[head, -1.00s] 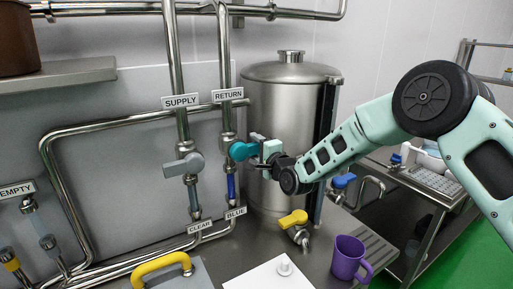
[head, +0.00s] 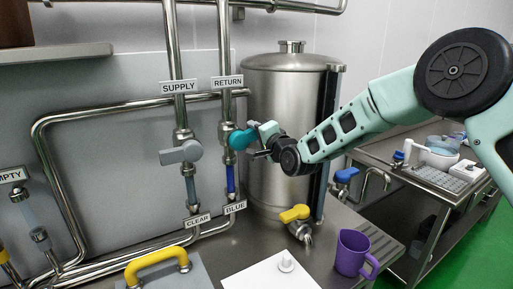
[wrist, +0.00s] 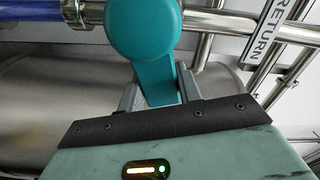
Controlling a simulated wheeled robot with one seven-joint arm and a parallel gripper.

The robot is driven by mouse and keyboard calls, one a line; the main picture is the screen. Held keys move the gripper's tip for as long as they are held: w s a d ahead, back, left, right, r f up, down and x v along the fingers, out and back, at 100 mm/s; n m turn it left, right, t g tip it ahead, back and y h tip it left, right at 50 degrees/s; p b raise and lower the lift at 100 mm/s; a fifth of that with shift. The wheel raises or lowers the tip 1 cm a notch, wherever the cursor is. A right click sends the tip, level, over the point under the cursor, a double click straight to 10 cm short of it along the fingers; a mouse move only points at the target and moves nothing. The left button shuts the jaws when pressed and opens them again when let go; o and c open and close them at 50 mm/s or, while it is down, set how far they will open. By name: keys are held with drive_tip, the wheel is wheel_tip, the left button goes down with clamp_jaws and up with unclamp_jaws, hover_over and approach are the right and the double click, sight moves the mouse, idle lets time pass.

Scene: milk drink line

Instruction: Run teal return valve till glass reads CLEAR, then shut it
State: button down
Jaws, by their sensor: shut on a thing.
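The teal return valve handle (head: 241,138) sits on the pipe below the RETURN label (head: 228,82) and points to the right, across the pipe. My gripper (head: 259,139) is shut on its outer end. In the wrist view the teal handle (wrist: 155,80) shows between the two grey fingers of my gripper (wrist: 158,92). The sight glass (head: 230,180) below the valve is filled deep blue. It also shows blue in the wrist view (wrist: 30,13). The label under this glass reads BLUE (head: 234,207).
The grey supply valve handle (head: 181,153) stands just left, above a pale glass (head: 191,189) labelled CLEAR (head: 197,220). A steel tank (head: 284,105) stands close behind my gripper. A yellow tap handle (head: 294,214) and a purple jug (head: 353,252) are below.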

sight(239, 132)
drive_tip(key=n+b, duration=0.2)
drive_tip(key=b, duration=0.1)
drive_tip(key=r+n+b, duration=0.1)
drive_tip(key=b, duration=0.1)
drive_tip(key=shift+s+a+n, duration=0.3)
drive_tip(key=shift+a+n, duration=0.05)
drive_tip(key=shift+n, duration=0.05)
drive_tip(key=n+b, duration=0.1)
drive_tip(key=b, duration=0.1)
drive_tip(key=a+r+n+b, duration=0.1)
drive_tip(key=n+b, duration=0.1)
drive_tip(key=shift+s+r+n+b, duration=0.2)
drive_tip(key=shift+s+n+b, duration=0.1)
drive_tip(key=shift+s+b, duration=0.05)
drive_tip(key=n+b, duration=0.1)
drive_tip(key=s+a+r+n+b, duration=0.1)
drive_tip(key=n+b, duration=0.1)
drive_tip(key=shift+a+n, duration=0.25)
drive_tip(key=shift+n, duration=0.05)
drive_tip(key=shift+s+a+r+n+b, duration=0.15)
drive_tip(key=shift+s+a+n+b, duration=0.15)
drive_tip(key=shift+n+b, duration=0.55)
drive_tip(key=shift+s+a+r+n+b, duration=0.15)
drive_tip(key=shift+a+n+b, duration=0.25)
drive_tip(key=shift+n+b, duration=0.45)
drive_tip(key=c, duration=1)
unclamp_jaws()
drive_tip(key=shift+o, duration=0.2)
